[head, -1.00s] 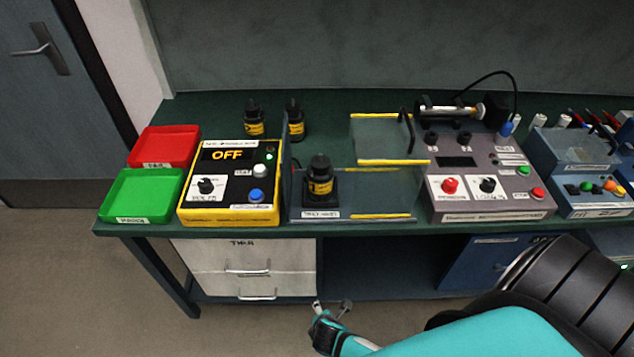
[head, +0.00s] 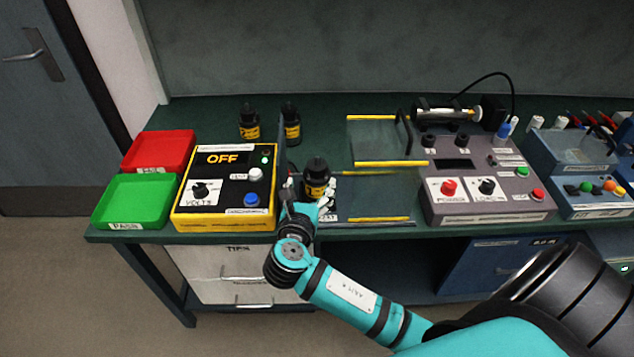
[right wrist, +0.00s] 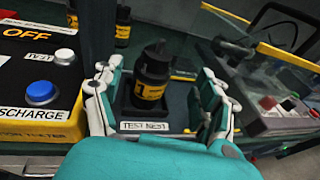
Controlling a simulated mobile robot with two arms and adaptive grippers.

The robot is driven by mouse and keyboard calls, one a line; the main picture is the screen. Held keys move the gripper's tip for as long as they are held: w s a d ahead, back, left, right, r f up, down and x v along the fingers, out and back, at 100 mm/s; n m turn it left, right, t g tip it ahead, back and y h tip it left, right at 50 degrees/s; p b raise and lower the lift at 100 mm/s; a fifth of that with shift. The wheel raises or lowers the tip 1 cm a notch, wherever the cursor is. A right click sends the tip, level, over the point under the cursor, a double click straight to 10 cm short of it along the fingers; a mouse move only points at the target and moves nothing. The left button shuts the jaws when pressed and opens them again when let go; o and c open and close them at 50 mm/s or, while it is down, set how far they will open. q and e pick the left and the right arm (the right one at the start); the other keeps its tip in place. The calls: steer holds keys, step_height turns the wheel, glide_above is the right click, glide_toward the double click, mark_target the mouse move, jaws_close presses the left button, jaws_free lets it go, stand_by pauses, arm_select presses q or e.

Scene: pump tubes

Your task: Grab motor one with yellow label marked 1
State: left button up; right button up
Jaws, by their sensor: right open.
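Motor one is a black cylinder with a yellow label marked 1. It stands upright in a black holder labelled TEST NEST; it shows in the right wrist view (right wrist: 152,75) and in the head view (head: 316,177). My right gripper (right wrist: 160,100) is open, with one finger on each side of the motor and apart from it. In the head view my right gripper (head: 308,192) is at the test nest (right wrist: 145,112), partly covering it. My left gripper is not in view.
Two other black motors with yellow labels (head: 249,125) (head: 291,124) stand behind. A yellow tester reading OFF (head: 225,213) is left of the nest, with a clear upright panel between. Red (head: 160,149) and green (head: 130,200) trays lie further left. A grey console (head: 475,205) is right.

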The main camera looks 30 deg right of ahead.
mark_target(316, 162)
steer(key=x, duration=0.5)
steer(key=shift+w+d, duration=0.15)
steer(key=shift+d, duration=0.05)
steer(key=p+x, duration=0.1)
steer(key=x, duration=0.3)
steer(key=shift+w+d+r, duration=0.1)
steer(key=shift+w+d, duration=0.05)
steer(key=shift+w, duration=0.2)
steer(key=shift+w+d+f, duration=0.2)
steer(key=shift+w+d, duration=0.05)
steer(key=shift+w, duration=0.05)
steer(key=shift+s, duration=0.1)
steer(key=shift+c, duration=1.3)
jaws_close()
steer(key=shift+r, duration=0.35)
steer(key=shift+w, duration=0.2)
